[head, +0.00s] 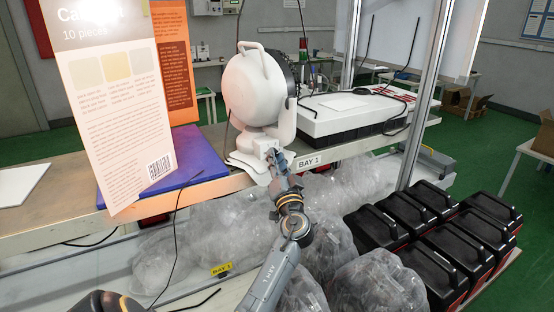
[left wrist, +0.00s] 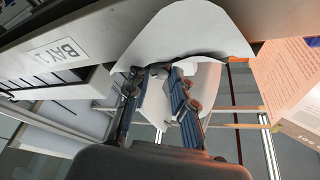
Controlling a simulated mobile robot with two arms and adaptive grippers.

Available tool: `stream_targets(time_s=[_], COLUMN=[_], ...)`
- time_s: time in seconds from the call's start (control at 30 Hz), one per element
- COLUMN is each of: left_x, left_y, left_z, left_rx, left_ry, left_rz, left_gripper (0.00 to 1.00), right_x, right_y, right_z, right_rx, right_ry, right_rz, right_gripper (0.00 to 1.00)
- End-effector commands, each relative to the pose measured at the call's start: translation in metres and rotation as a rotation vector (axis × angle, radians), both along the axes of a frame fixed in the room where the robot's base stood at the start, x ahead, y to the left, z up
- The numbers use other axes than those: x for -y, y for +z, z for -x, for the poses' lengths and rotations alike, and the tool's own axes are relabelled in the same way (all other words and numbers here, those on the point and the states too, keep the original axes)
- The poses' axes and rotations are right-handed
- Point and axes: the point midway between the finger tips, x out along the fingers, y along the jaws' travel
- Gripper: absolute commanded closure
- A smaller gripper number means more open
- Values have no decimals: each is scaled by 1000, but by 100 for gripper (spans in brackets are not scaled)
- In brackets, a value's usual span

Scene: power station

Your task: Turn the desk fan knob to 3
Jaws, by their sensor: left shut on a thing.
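The white desk fan (head: 252,92) stands at the front edge of the shelf, its round head above a white base (head: 248,163). My left gripper (head: 277,158) is at the front of the base, at the foot of the fan. The knob's setting cannot be read. My right gripper is not in view.
A large upright card box (head: 115,120) and a blue flat box (head: 195,160) are left of the fan. A white case (head: 350,112) lies to its right. A metal post (head: 428,90) rises farther right. Bagged items (head: 375,285) and black cases (head: 430,265) sit below.

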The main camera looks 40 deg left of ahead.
Motion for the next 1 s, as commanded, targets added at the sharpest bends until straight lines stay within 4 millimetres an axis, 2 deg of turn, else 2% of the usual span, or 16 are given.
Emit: stream_targets(time_s=[0.23,0.27,0.37,0.83,1.0], left_x=[0,0,0,0,0], left_y=[0,0,0,-1,-3], left_z=[0,0,0,0,-1], left_rx=[-1,-1,0,3,63], left_ry=[0,0,0,0,2], left_rz=[-1,-1,0,2,20], left_gripper=[100,74,54,53,53], right_x=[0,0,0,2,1], right_y=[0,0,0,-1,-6], right_z=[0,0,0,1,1], right_rx=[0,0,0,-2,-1], right_ry=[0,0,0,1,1], right_rz=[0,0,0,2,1], right_gripper=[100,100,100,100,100])
